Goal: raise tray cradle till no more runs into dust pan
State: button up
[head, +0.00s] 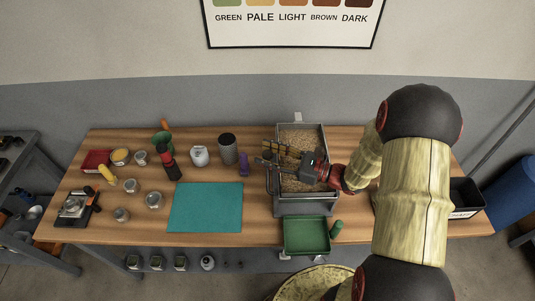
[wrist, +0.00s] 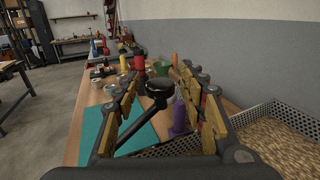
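The tray cradle (head: 314,134) is a grey metal tray with perforated walls, holding a layer of tan beans, at the right part of the bench. Its perforated edge and beans also show in the wrist view (wrist: 262,112). The green dust pan (head: 306,235) sits in front of and below it, with no beans clearly visible in it. My gripper (head: 266,153) reaches over the cradle from the right. In the wrist view its padded fingers (wrist: 160,65) are apart. A black knob on a rod (wrist: 158,90) stands between them, with gaps visible on both sides.
A teal mat (head: 206,207) lies left of the cradle. A purple item (head: 243,164), a grey canister (head: 227,149) and a white jar (head: 199,156) stand close to the cradle's left. A black bin (head: 466,198) is at the right end. A scale (head: 76,207) is far left.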

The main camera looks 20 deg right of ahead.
jog(key=shift+c, duration=1.2)
jog(key=c, duration=0.7)
grip_shut()
